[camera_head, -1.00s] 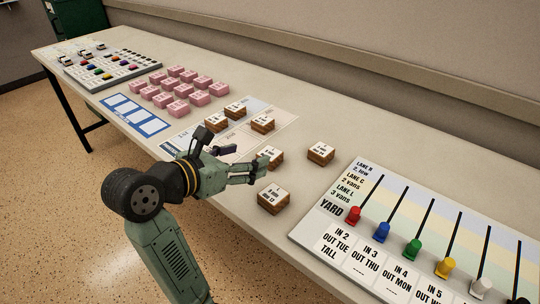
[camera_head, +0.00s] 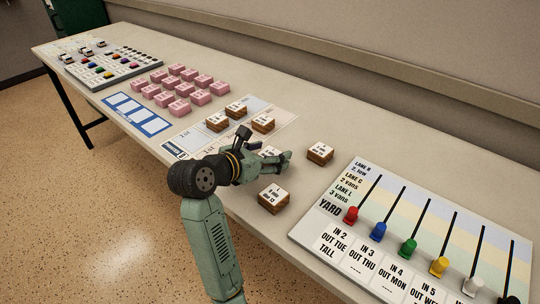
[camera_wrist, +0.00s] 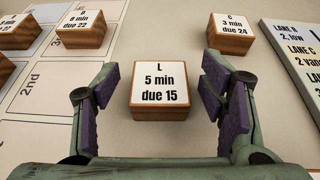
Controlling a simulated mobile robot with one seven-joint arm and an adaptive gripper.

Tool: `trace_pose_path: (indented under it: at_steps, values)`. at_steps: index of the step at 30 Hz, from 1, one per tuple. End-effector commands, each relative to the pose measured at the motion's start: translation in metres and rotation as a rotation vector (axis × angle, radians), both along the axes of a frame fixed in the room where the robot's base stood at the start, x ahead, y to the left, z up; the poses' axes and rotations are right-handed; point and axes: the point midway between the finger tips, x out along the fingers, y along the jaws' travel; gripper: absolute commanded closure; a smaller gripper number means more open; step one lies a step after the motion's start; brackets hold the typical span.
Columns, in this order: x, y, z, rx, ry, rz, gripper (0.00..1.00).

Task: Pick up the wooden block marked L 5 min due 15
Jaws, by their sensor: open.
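The wooden block marked L 5 min due 15 (camera_wrist: 160,92) has a white top label and stands on the table between the open fingers of my gripper (camera_wrist: 165,105) in the wrist view, with a gap on each side. In the head view my gripper (camera_head: 276,160) covers most of this block; a bit of its label (camera_head: 268,152) shows. My gripper is open and holds nothing.
A wooden block marked C due 24 (camera_head: 320,153) stands just beyond. Another L block (camera_head: 273,198) stands nearer the front edge. Several blocks stand on the printed sheet (camera_head: 280,118) to the left. The yard board (camera_head: 331,208) with coloured knobs lies right. Pink blocks (camera_head: 180,107) stand farther left.

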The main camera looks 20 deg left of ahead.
Motion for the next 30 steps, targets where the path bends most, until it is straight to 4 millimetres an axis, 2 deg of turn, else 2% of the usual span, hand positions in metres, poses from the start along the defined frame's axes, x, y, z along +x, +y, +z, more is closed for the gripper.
trace_pose_path:
  at_steps: [4,27,30]
  values:
    - [-0.0003,0.0002,-0.0001,0.000,0.000,0.000,0.36]
    - [-0.0005,0.0004,0.0004,0.000,-0.001,0.001,0.86]
    - [-0.0006,0.0003,0.0006,0.000,-0.001,0.001,0.87]
